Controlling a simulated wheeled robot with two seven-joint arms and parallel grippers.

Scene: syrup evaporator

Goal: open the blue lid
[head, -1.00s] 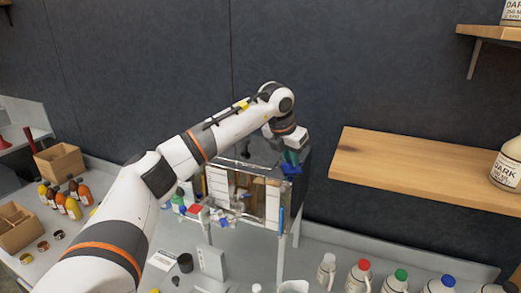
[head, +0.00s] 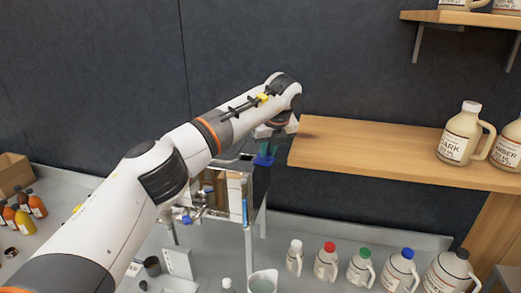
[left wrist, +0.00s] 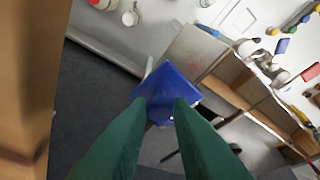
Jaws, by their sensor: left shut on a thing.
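The blue lid (left wrist: 168,82) shows in the left wrist view as a flat blue four-sided piece at the tips of my green fingers. My left gripper (left wrist: 160,108) is shut on it, with the fingertips partly covering its near edge. In the head view my left gripper (head: 266,146) is at the evaporator's (head: 222,188) upper right corner, and the blue lid (head: 264,160) shows just below the fingers. My arm hides much of the evaporator's top. I cannot tell whether the lid still touches the evaporator. My right gripper is not in view.
A wooden shelf (head: 365,150) with syrup jugs is close to the right of my left gripper. Several jugs with coloured caps, one a blue-capped jug (head: 399,272), stand on the bench at lower right. Dark bottles (head: 25,212) and a wooden box (head: 14,172) are at left.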

